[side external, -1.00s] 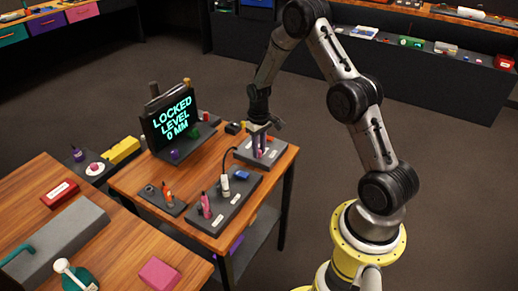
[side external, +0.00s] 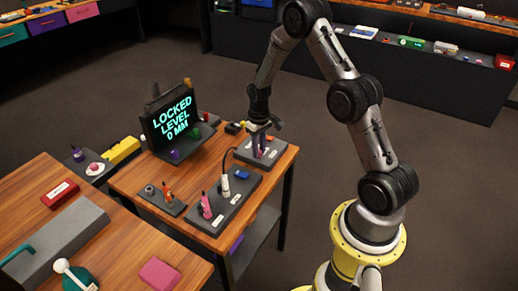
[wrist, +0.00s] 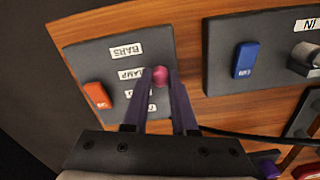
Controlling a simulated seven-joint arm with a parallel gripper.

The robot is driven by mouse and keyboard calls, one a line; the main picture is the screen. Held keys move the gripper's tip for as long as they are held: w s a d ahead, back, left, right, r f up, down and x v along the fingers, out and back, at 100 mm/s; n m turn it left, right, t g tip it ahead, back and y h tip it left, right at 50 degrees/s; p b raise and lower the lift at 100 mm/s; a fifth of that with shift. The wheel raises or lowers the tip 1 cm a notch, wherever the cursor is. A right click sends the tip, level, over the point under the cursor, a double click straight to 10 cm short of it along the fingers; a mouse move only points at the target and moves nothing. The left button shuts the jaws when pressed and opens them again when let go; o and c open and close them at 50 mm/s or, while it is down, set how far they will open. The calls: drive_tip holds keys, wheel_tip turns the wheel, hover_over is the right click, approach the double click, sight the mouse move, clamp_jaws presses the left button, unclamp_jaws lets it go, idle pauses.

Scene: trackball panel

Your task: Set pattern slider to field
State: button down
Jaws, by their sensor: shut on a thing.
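The pattern slider's knob is a small pink ball (wrist: 160,76) in the wrist view. It stands on a dark grey panel (wrist: 85,55), level with the second label, which seems to read RAMP (wrist: 130,75). The label BARS (wrist: 127,50) is at the panel's far end. Two more labels nearer my wrist are partly covered by the fingers, and I cannot read them in full. My gripper (wrist: 161,78) is shut on the pink knob, with a purple finger on each side. In the side view my gripper (side external: 262,150) points down over the same panel (side external: 243,151) at the table's back right.
An orange switch (wrist: 97,96) sits left of the labels. A second panel with a blue switch (wrist: 245,60) lies to the right, with a black cable running beside it. The screen (side external: 172,120) reads LOCKED, LEVEL 0 MM. The table's edge is close behind the slider panel.

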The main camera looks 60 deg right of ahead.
sight(246, 152)
drive_tip(key=shift+w+r, duration=0.1)
drive_tip(key=shift+w, duration=2.7)
drive_tip(key=c, duration=0.7)
unclamp_jaws()
wheel_tip(246, 152, up, 14)
